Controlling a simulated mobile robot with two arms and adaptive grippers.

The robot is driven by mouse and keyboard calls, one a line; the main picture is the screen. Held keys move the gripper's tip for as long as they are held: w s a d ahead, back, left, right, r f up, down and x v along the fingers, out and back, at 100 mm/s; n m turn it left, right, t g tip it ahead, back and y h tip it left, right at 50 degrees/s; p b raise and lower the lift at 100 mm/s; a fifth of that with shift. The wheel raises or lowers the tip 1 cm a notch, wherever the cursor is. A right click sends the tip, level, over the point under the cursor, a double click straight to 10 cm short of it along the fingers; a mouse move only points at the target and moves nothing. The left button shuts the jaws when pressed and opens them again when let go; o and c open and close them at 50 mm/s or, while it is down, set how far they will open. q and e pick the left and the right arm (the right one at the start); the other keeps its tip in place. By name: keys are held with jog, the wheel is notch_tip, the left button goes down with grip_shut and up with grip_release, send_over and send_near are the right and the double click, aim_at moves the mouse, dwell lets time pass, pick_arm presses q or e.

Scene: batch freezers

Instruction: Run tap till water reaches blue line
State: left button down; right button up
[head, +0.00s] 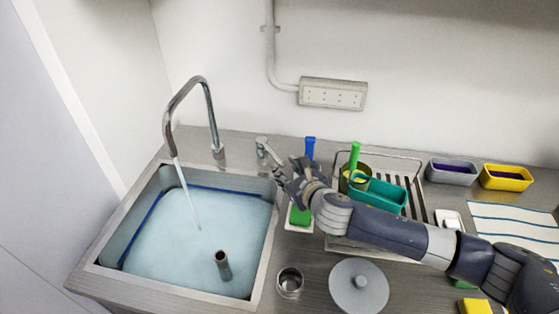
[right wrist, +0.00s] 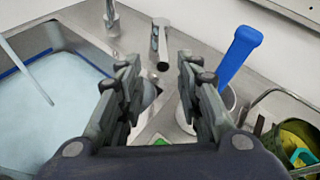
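The tap (head: 207,105) has a tall curved spout, and a stream of water (head: 186,192) runs from it into the sink (head: 108,272). Pale blue water (head: 165,240) fills much of the basin. The dark blue line (head: 225,194) shows on the back and left walls, with the water surface close below or at it; I cannot tell exactly. The tap's lever (head: 262,148) stands right of the spout. My right gripper (head: 281,176) is just in front of it. In the right wrist view the fingers (right wrist: 160,90) are apart and empty, with the lever (right wrist: 160,45) beyond them. My left gripper is out of view.
A grey standpipe (head: 222,265) pokes out of the water. A blue-handled brush (head: 310,147) in a holder, a green sponge (head: 300,216) and a rack with a teal tub (head: 385,193) stand close around my right arm. A metal cup (head: 290,281) and lid (head: 358,287) lie in front.

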aim_at(284, 166)
jog(key=x, duration=0.4)
jog(key=shift+w+d+f, duration=0.15)
jog(key=shift+w+d, duration=0.05)
jog(key=shift+w, duration=0.1)
jog(key=shift+p+x, duration=0.3)
jog(key=shift+x, duration=0.6)
jog(key=shift+w+a+f, duration=0.2)
jog(key=shift+w+a, duration=0.05)
jog(key=shift+w, duration=0.2)
jog(key=shift+s, duration=0.1)
jog(key=shift+c, duration=0.6)
grip_shut()
